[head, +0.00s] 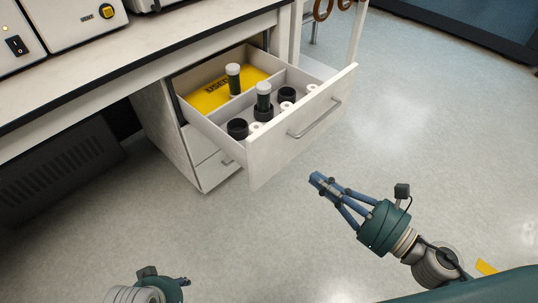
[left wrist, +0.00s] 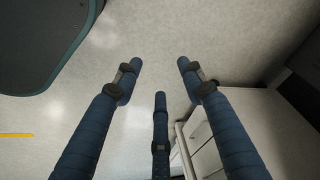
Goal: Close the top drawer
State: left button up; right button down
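The top drawer (head: 318,112) of the white cabinet is pulled far out, its front panel with a grey bar handle (head: 314,119) facing the lower right. My right gripper (head: 318,179) hangs over the floor in front of the drawer, apart from it. Its blue fingers converge at the tips, with nothing seen between them. My left gripper (head: 184,282) is partly visible at the bottom edge of the head view. In the left wrist view its three fingers (left wrist: 160,75) are spread and empty, with white cabinet drawers (left wrist: 205,145) at the lower right.
The drawer holds a yellow item (head: 205,99), dark jars with pale lids (head: 264,90) and several small round containers. A lower drawer (head: 214,170) looks shut. The counter (head: 100,67) above carries white equipment (head: 62,22). Floor in front of the cabinet is clear.

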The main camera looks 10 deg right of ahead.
aim_at(268, 142)
jog(key=p+x, duration=0.3)
jog(key=x, duration=0.9)
jog(key=shift+w+r, duration=0.1)
jog(key=shift+r, duration=0.05)
pick_arm(q)
notch_tip(268, 142, down, 12)
jog(key=s, duration=0.1)
jog(key=shift+s+f+g+p, duration=0.15)
jog(key=shift+s+g+p, duration=0.15)
pick_arm(e)
jog(key=shift+w+a, duration=0.5)
jog(key=shift+w, duration=0.05)
jog(key=shift+w, duration=0.15)
